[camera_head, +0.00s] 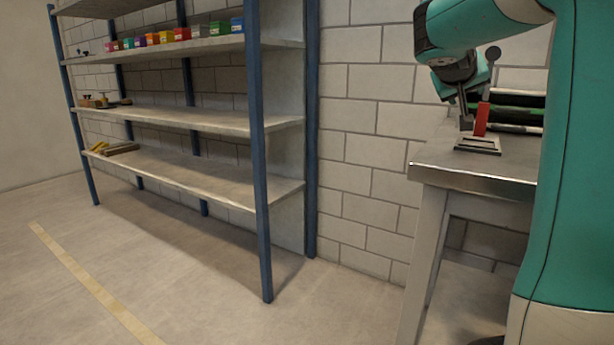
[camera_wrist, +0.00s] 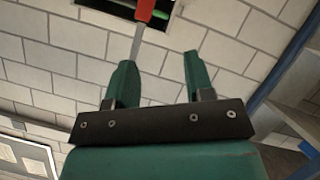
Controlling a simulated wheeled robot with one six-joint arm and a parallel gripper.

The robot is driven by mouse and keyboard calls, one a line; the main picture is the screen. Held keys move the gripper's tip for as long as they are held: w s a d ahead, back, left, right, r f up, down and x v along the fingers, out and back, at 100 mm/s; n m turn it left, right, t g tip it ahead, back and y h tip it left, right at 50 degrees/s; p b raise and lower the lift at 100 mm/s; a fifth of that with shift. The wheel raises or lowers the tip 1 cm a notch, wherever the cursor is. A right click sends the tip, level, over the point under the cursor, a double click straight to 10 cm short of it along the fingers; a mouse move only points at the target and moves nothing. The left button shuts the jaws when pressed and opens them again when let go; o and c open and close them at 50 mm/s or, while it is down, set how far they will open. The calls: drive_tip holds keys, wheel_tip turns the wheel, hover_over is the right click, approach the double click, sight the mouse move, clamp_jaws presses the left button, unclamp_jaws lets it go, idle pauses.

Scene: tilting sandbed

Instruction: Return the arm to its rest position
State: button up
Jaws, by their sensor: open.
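My gripper (camera_head: 472,112) is at the right of the head view, above the grey table (camera_head: 440,165). In the wrist view my gripper (camera_wrist: 158,78) shows two green fingers spread apart with nothing between them. A red upright piece (camera_head: 481,119) stands by a flat grey base (camera_head: 478,146) on the table, close to the fingers in the head view. In the wrist view a red piece (camera_wrist: 145,9) with a thin grey shaft shows at the top, beyond the fingertips. I cannot tell whether the gripper touches it.
A dark case (camera_head: 515,108) with green strips lies behind on the table. A blue-post shelf (camera_head: 258,150) on the left holds several coloured boxes (camera_head: 182,34) on its upper board. A yellow line (camera_head: 90,285) crosses the clear floor. A block wall (camera_head: 365,130) stands behind.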

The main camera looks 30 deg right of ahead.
drive_tip(key=w+a+f+n+t+y+b, duration=0.1)
drive_tip(key=w+a+f+n+y+b, duration=0.15)
drive_tip(key=a+f, duration=0.5)
drive_tip(key=w+a+f+n+t+y+b, duration=0.1)
drive_tip(key=w+a+f+n+y, duration=0.25)
drive_tip(key=a, duration=0.75)
drive_tip(key=a+f+n+t+y+b, duration=0.15)
drive_tip(key=a+f+y, duration=0.25)
drive_tip(key=a+f, duration=0.5)
drive_tip(key=s+a+f+n+g+y+b, duration=0.2)
drive_tip(key=s+a+f+n+g+y, duration=0.3)
drive_tip(key=s+a, duration=0.6)
drive_tip(key=s+a+f+n+g+y+b, duration=0.25)
drive_tip(key=s+a+f, duration=0.55)
drive_tip(key=a, duration=0.4)
wheel_tip(320, 180, up, 39)
drive_tip(key=s+p, duration=0.1)
drive_tip(key=p, duration=3.7)
drive_tip(key=shift+s+a+n+h, duration=0.15)
drive_tip(key=shift+s+n+h, duration=0.15)
drive_tip(key=shift+s+h, duration=0.05)
drive_tip(key=shift+r, duration=0.1)
